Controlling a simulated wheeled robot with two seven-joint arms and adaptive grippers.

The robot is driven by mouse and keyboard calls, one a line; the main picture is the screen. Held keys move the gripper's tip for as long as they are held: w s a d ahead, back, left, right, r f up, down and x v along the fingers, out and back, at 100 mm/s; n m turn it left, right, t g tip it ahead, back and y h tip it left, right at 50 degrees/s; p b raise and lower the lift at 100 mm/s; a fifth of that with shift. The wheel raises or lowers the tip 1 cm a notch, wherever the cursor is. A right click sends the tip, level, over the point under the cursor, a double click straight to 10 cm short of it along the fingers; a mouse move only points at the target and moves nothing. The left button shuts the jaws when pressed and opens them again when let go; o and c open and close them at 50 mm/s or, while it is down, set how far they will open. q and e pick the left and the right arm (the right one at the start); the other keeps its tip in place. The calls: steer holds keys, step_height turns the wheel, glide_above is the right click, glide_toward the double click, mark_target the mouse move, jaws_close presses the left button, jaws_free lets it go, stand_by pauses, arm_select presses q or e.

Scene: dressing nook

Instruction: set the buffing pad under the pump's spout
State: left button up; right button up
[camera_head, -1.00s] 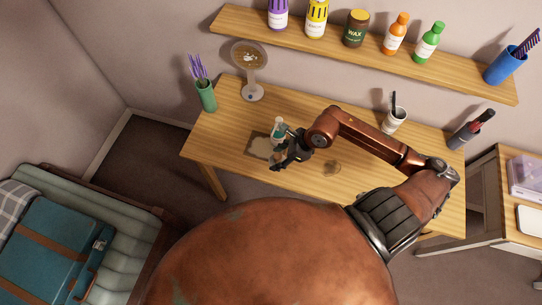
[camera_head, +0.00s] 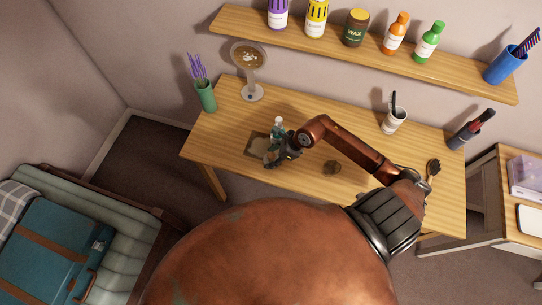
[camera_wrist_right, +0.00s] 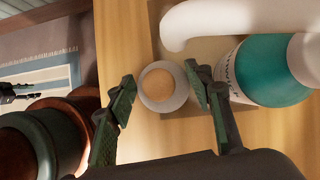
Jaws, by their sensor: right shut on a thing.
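My right gripper (camera_head: 272,160) is at the front of the pump bottle (camera_head: 277,128) on the table. In the right wrist view its two fingers (camera_wrist_right: 160,92) are on either side of a small round pale pad with a tan centre, the buffing pad (camera_wrist_right: 164,84), and are shut on it. The teal pump bottle (camera_wrist_right: 268,70) stands just right of the fingers. Its white curved spout (camera_wrist_right: 215,18) ends close to the pad's upper edge; the height between them cannot be told. In the head view the gripper hides the pad. My left gripper does not show.
A brown mat (camera_head: 257,147) lies under the pump area. A small round brown thing (camera_head: 332,167) lies to its right. The table's middle back is clear.

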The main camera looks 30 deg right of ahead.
steer(key=shift+f, duration=0.1)
steer(key=o, duration=0.8)
steer(key=shift+r, duration=0.25)
steer(key=v, duration=1.1)
steer(key=shift+s+d+r, duration=0.2)
steer(key=shift+r, duration=0.1)
